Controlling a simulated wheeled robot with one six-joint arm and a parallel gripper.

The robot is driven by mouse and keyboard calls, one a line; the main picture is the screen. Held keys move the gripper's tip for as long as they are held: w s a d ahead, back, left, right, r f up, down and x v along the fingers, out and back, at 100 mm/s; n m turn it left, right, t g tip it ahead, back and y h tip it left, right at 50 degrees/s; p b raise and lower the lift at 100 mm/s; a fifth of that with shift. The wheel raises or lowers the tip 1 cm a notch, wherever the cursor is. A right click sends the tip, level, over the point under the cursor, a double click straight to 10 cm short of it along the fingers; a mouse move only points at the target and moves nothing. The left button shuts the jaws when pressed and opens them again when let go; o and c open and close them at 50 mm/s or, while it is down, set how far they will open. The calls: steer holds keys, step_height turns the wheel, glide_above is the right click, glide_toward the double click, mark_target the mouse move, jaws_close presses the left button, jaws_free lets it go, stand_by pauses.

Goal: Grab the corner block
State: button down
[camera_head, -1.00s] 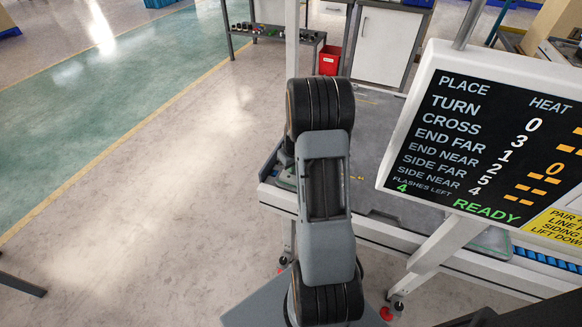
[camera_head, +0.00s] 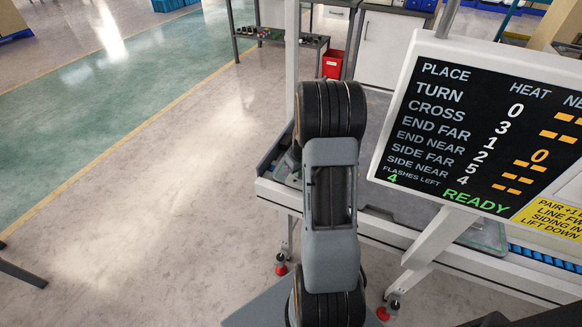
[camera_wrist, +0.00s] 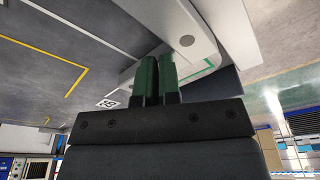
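I cannot make out a corner block in either view. The grey worktable (camera_head: 420,243) stands behind my arm, and my arm hides part of its top. My gripper (camera_wrist: 158,62) shows in the wrist view as two green fingers side by side, almost touching, with nothing visible between them. In the head view my gripper cannot be made out; only my arm links show. A black sign (camera_head: 440,110) with a white frame lists places with heat numbers, "FLASHES LEFT 4" and a green "READY".
A yellow label (camera_head: 550,216) is below the sign. A red bin (camera_head: 333,64) and a white cabinet (camera_head: 388,45) stand behind the table. A low shelf (camera_head: 281,40) is beyond at the left. The floor (camera_head: 150,220) at the left is open.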

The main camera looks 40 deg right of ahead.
steer(key=shift+s+a+f, duration=0.2)
steer(key=shift+a+f, duration=0.1)
steer(key=shift+f, duration=0.1)
steer(key=shift+w+a+r+p, duration=0.1)
steer(key=shift+w+r+p, duration=0.15)
steer(key=shift+r+p, duration=0.4)
steer(key=shift+b, duration=0.3)
